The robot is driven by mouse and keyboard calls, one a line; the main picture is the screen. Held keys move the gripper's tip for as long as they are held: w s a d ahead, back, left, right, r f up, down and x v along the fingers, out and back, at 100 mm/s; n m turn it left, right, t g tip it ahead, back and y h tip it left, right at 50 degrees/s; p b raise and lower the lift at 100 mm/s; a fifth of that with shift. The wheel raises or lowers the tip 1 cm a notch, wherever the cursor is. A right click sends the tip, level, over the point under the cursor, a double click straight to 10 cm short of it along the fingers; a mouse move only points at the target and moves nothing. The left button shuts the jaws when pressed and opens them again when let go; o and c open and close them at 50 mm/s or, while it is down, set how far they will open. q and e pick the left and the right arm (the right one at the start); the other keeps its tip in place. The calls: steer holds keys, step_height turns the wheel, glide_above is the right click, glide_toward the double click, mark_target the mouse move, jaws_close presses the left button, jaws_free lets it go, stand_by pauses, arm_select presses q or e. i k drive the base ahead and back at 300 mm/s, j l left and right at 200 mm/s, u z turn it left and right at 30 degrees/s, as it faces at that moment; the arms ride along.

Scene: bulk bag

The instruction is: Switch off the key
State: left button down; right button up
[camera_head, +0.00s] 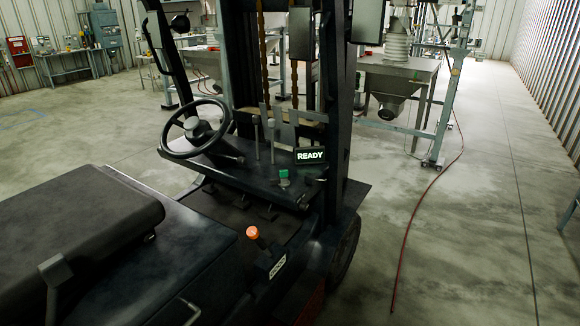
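A dark forklift fills the left and middle of the head view. A small green piece (284,174) stands on its dashboard (240,166), just below a display (310,155) that reads READY in lit letters. The green piece may be the key, but it is too small to tell its shape or which way it is turned. Neither of my grippers can be made out in this view.
The steering wheel (196,128) is left of the green piece. A lever with an orange knob (252,232) stands by the seat (75,225). The mast (337,110) rises behind the display. A red hose (408,230) lies on the open floor to the right.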

mark_target(284, 182)
steer(key=i+l+z, duration=0.15)
steer(key=i+l, duration=0.65)
steer(key=i, duration=0.15)
